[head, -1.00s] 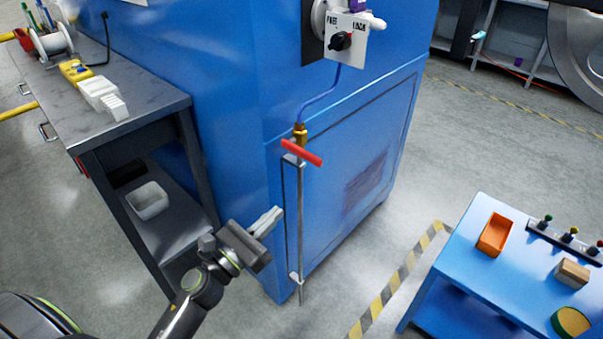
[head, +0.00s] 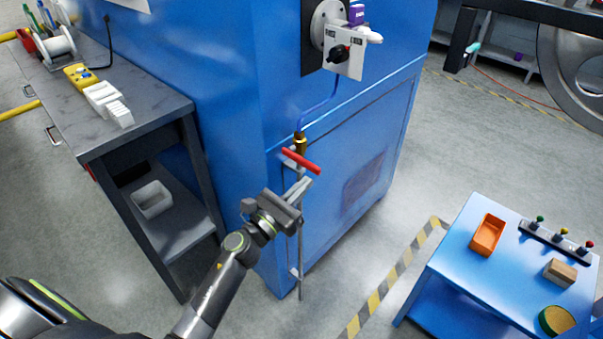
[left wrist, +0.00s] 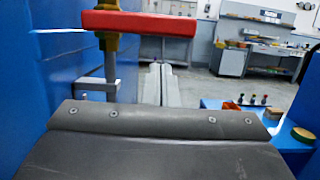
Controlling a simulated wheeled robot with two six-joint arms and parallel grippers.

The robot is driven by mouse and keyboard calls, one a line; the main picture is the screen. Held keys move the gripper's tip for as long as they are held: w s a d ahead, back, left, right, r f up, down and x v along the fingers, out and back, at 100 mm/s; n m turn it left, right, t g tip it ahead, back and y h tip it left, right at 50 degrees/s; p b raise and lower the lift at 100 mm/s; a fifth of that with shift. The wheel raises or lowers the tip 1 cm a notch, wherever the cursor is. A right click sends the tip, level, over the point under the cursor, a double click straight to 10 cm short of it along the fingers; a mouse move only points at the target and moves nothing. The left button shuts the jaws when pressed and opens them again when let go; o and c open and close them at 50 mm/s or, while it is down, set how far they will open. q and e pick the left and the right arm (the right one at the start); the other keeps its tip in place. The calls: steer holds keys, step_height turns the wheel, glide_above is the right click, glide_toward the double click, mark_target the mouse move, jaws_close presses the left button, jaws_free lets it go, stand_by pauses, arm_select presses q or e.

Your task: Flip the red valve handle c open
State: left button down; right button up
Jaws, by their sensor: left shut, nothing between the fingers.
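The red valve handle (head: 301,161) sits on a brass valve (head: 300,141) on a thin vertical pipe (head: 301,236) at the corner of the blue machine. It lies across the pipe, sloping down to the right in the head view. In the left wrist view the red handle (left wrist: 138,22) runs level across the top, with the brass fitting at its left end. My left gripper (head: 304,187) is shut and empty, just below the handle's right part. Its fingers (left wrist: 160,84) show below the handle in the wrist view. I cannot tell whether they touch it. My right gripper is not in view.
The blue machine (head: 225,100) stands directly behind the pipe. A grey workbench (head: 150,85) is at left. A blue table (head: 462,251) with an orange bin (head: 487,235) and several knobs is at right. The floor between machine and table is open.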

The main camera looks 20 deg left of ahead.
mark_target(301, 161)
arm_select(q)
steer(key=shift+r+p, duration=0.55)
steer(key=shift+r, duration=0.55)
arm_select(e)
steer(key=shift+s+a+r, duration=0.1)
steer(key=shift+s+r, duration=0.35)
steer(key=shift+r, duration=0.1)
arm_select(q)
steer(key=shift+r, duration=0.1)
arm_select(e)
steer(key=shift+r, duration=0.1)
